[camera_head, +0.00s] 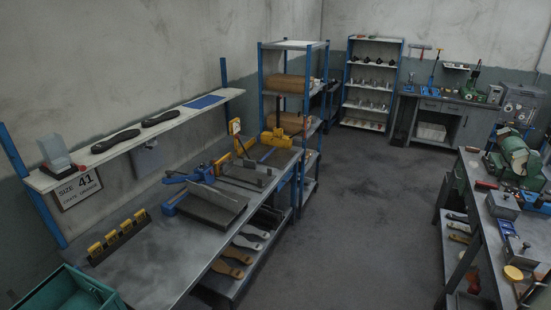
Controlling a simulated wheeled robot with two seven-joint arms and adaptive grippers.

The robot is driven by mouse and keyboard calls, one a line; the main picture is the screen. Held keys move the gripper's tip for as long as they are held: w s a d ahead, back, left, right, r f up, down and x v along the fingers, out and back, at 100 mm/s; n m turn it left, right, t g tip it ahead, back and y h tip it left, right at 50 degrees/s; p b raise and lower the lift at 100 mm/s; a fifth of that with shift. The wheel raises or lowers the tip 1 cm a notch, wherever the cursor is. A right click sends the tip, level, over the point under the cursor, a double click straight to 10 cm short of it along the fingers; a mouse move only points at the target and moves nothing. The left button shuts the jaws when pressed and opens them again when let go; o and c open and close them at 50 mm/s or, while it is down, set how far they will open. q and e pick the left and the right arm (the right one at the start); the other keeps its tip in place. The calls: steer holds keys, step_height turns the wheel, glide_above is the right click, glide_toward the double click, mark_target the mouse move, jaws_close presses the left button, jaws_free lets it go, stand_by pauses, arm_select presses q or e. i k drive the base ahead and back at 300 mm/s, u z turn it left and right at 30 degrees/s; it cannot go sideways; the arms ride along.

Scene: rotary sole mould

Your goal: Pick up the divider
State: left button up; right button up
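I cannot tell for certain which thing is the divider. A dark bar with several yellow blocks (117,238) lies on the front left of the grey workbench (150,275). Behind it on the bench, a grey flat mould-like tray (212,208) stands with a blue and yellow clamp (190,176) at its upper left. A second dark grey mould part (248,177) lies further back, with a yellow bracket (275,138) beyond it. Neither of my grippers shows in the head view.
A wall shelf (150,130) holds two black soles and a clear block above the bench. A teal crate (70,292) stands at the front left. Sole shapes lie on the under-shelf (222,285). A second bench (470,185) with machines is at right. The floor (360,220) between is clear.

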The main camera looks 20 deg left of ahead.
mark_target(205, 192)
steer(key=u, duration=0.3)
steer(key=i, duration=1.35)
steer(key=u, duration=1.55)
steer(key=i, duration=0.9)
steer(key=u, duration=0.85)
